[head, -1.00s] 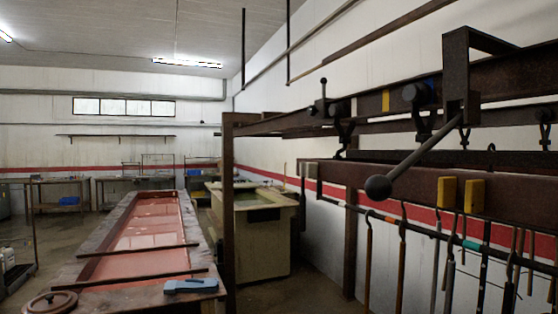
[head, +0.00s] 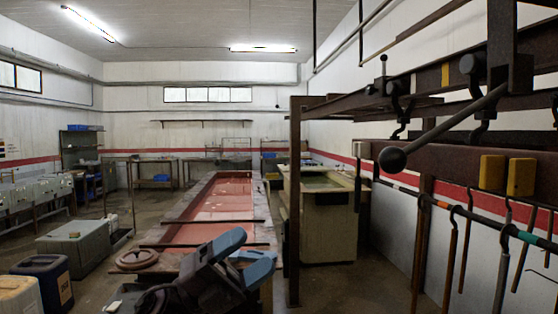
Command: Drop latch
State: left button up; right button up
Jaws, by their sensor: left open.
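A dark lever with a round ball knob (head: 392,160) slants down and left from a steel bracket (head: 510,60) on the overhead rail at the right. A smaller upright lever (head: 384,66) with a knob stands on the rail further back. Which of these is the latch I cannot tell for certain. My left gripper (head: 243,256) is low in the middle, in front of the red bath. Its blue-grey fingers are apart, with nothing seen held, well left of and below the ball knob. My right gripper is not in view.
A dark post (head: 295,200) stands between my left gripper and the lever. Yellow blocks (head: 492,173) sit on the lower beam, and hooked rods (head: 451,245) hang below it. The long red bath (head: 215,205) and a pale tank (head: 328,220) stand behind. Containers (head: 45,275) stand at left.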

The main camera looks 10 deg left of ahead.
pick_arm(q)
jog(key=s+d+r+m+g+y, duration=0.45)
jog(key=r+m+g, duration=0.25)
jog(key=r+m, duration=0.35)
jog(key=m+t+y, duration=0.4)
jog(key=y, duration=0.1)
send_near(380, 157)
jog(key=a, duration=0.2)
jog(key=b+x, duration=0.1)
jog(key=x, duration=1.1)
jog(key=shift+s+d+r+b, duration=0.2)
jog(key=shift+d+b, duration=0.1)
jog(key=shift+b, duration=0.1)
jog(key=shift+w+d+f, duration=0.15)
jog(key=shift+d, duration=0.35)
jog(key=c, duration=0.8)
jog(key=shift+c, duration=0.2)
